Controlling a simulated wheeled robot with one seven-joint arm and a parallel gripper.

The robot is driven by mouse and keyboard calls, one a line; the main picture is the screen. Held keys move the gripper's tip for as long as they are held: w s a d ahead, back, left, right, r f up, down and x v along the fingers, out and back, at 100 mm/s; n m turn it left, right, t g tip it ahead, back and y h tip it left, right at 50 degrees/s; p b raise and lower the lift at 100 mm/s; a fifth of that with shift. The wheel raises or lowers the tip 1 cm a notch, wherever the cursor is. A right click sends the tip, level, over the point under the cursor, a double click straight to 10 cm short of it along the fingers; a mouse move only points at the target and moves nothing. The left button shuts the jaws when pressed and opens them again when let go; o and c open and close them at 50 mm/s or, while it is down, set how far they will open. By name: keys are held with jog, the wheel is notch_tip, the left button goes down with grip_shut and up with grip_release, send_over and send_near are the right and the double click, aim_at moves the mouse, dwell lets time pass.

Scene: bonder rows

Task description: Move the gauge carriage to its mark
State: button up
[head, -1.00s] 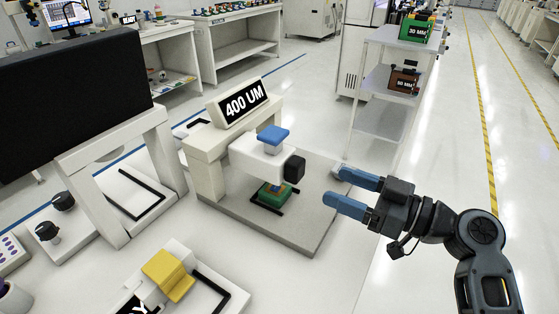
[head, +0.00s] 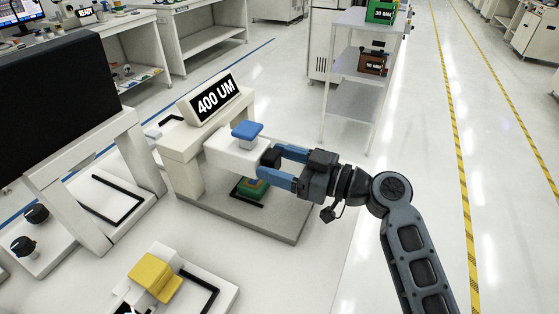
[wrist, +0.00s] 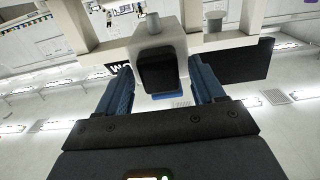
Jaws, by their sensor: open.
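The gauge carriage (head: 230,154) is a white block with a blue cap (head: 247,131) on top and a black knob (head: 270,158) on its right end. It sits on the cream gauge stand (head: 183,146) under a sign reading 400 UM. My gripper (head: 272,162) is open at the carriage's right end, with its blue fingers on either side of the black knob. In the wrist view the knob (wrist: 157,70) lies between the spread fingers, with a gap visible on each side. I cannot make out the mark.
A green block (head: 251,188) lies on the grey base plate (head: 240,216) below the carriage. A yellow-topped fixture (head: 155,277) stands in front. A large black panel on a white frame (head: 118,180) stands left. A shelf rack (head: 352,101) is behind; open floor lies right.

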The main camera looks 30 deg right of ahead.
jog(key=shift+c, duration=0.2)
grip_shut()
jog(key=w+d+b, duration=0.2)
jog(key=d+b, duration=0.1)
jog(key=w+d+b, duration=0.2)
jog(key=d, duration=0.1)
jog(key=w+d+b, duration=0.2)
jog(key=d+b, duration=0.1)
jog(key=shift+w+d+f+b, duration=0.1)
jog(key=shift+w+f+b, duration=0.1)
jog(key=shift+w+b, duration=0.15)
jog(key=shift+w+d+r, duration=0.25)
jog(key=shift+d+r, duration=0.05)
jog(key=shift+d, duration=0.1)
jog(key=shift+o, duration=0.2)
grip_release()
jog(key=shift+w, duration=0.1)
